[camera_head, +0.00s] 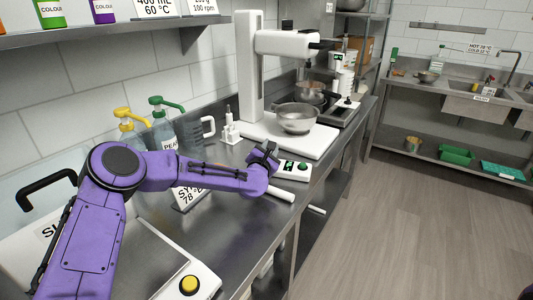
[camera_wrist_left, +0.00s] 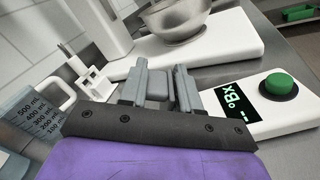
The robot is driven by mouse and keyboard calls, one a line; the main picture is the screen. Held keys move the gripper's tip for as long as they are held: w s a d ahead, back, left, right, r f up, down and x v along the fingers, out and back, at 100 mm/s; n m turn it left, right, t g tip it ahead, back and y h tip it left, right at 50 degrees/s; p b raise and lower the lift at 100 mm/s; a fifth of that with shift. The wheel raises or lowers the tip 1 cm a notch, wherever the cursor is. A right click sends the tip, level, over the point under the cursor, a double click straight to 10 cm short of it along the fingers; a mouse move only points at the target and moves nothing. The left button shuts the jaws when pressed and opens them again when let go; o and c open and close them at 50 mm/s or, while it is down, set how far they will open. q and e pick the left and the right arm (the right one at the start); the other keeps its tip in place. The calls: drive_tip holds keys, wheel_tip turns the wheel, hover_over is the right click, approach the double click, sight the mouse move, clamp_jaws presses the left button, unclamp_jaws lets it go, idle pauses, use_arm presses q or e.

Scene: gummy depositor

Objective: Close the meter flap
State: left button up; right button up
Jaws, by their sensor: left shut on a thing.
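The meter (camera_head: 293,168) is a white box on the steel counter with a dark green-lit display and a green knob. It shows larger in the left wrist view (camera_wrist_left: 252,124), at the right. My left gripper (camera_head: 264,154) is at the meter's left end. In the left wrist view my left gripper (camera_wrist_left: 160,84) has its two grey fingers around a small grey piece (camera_wrist_left: 157,84), which looks like the meter flap. The fingers and wrist hide the flap's hinge and how far it stands open. My right gripper is not in view.
A white mixer stand with a steel bowl (camera_head: 296,118) stands just behind the meter. A white stand (camera_head: 230,131), a clear measuring jug (camera_wrist_left: 40,118) and pump bottles (camera_head: 163,122) are to the left. A white rod (camera_head: 283,194) lies in front, near the counter edge.

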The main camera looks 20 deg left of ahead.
use_arm(q)
drive_tip(key=shift+w+d+f+m+b, duration=0.1)
drive_tip(key=shift+d+m+b, duration=0.25)
drive_tip(key=shift+m, duration=0.25)
drive_tip(key=o, duration=0.9)
drive_tip(key=shift+s, duration=0.45)
drive_tip(key=s, duration=0.3)
drive_tip(key=s+d+b, duration=0.1)
drive_tip(key=s, duration=0.2)
drive_tip(key=s+b, duration=0.1)
drive_tip(key=s, duration=0.2)
drive_tip(key=shift+s+d, duration=0.3)
drive_tip(key=shift+d, duration=0.1)
